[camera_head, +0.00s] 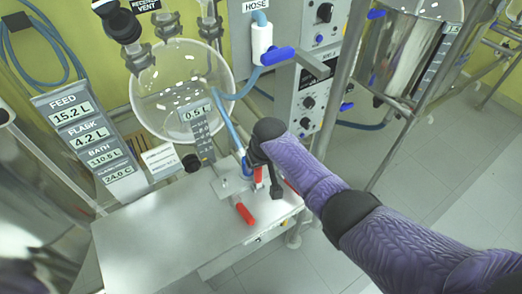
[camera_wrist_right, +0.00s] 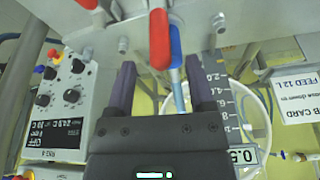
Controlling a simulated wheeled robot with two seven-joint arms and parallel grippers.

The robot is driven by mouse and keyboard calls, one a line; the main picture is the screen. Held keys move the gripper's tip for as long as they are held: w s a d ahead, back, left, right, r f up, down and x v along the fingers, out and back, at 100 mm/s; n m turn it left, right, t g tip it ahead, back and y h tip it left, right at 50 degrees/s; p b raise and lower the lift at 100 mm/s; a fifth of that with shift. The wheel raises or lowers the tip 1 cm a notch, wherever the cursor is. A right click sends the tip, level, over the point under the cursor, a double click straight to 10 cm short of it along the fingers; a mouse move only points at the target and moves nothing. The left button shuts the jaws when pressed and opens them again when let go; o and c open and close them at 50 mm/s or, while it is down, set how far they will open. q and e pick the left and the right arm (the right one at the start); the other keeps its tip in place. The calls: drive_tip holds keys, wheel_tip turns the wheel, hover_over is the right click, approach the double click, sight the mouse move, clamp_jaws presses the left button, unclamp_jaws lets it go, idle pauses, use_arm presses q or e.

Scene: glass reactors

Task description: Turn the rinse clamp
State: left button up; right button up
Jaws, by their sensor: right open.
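A red-handled clamp (camera_head: 244,213) sits at the steel bench's right end, near the lower end of a blue hose (camera_head: 232,130). Which part is the rinse clamp is not labelled. In the right wrist view a red handle (camera_wrist_right: 159,38) stands beside the blue hose (camera_wrist_right: 176,62), ahead of the fingertips. My left gripper is not in view.
The steel bench (camera_head: 160,245) is mostly bare at its front left. A round glass flask (camera_head: 165,85) stands behind it, with a display panel (camera_head: 95,140) to the left. A blue-handled hose valve (camera_head: 275,55) and a control box (camera_head: 308,100) stand behind the clamp.

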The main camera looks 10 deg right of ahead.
use_arm(q)
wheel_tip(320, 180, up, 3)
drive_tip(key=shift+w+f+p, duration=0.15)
drive_tip(key=shift+p, duration=0.65)
use_arm(e)
drive_tip(key=v, duration=0.4)
drive_tip(key=shift+r, duration=0.2)
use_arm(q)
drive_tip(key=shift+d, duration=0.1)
